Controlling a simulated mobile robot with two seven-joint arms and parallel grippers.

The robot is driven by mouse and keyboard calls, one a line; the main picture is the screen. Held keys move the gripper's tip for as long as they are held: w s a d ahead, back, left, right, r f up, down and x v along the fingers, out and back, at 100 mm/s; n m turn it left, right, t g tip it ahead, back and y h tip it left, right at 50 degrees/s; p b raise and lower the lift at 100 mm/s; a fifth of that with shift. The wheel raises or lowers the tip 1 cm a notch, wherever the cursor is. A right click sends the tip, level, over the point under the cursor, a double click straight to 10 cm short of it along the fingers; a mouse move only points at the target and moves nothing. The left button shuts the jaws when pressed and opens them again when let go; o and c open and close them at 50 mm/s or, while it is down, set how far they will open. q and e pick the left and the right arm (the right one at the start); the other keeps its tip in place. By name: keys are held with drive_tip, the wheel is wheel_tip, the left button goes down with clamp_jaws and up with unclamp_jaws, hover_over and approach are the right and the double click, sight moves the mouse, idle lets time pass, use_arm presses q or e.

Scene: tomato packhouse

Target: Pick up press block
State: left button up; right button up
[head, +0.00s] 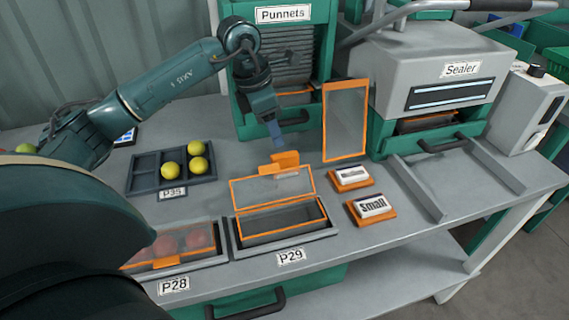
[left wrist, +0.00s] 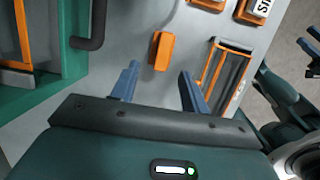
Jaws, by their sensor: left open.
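An orange block (head: 285,160), which looks like the press block, stands on the grey bench just behind the raised clear lid of the box at P29. In the left wrist view the orange block (left wrist: 164,51) lies ahead of my fingertips, roughly in line with the gap between them. My left gripper (head: 274,135) is open and empty, pointing down just above and behind the block. In the left wrist view its two blue fingers (left wrist: 160,82) are spread and apart from the block.
The orange-rimmed box at P29 (head: 280,238) is open and looks empty. A closed box (head: 210,262) at P28 holds red tomatoes. A tray (head: 143,181) holds yellow tomatoes. Two orange-based label blocks (head: 371,206), an upright orange-framed panel (head: 345,120) and the sealer (head: 430,70) stand right.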

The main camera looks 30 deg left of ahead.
sight(282, 155)
use_arm(q)
drive_tip(key=x, duration=0.3)
drive_tip(key=shift+d+f, duration=0.1)
drive_tip(key=shift+f, duration=0.2)
drive_tip(key=shift+x, duration=2.75)
drive_tip(key=shift+s, duration=0.15)
use_arm(e)
drive_tip(key=shift+d+f, duration=0.1)
drive_tip(key=shift+f, duration=0.1)
use_arm(q)
drive_tip(key=shift+c, duration=0.2)
drive_tip(key=c, duration=0.6)
drive_tip(key=shift+c, duration=0.3)
use_arm(e)
drive_tip(key=shift+r, duration=0.2)
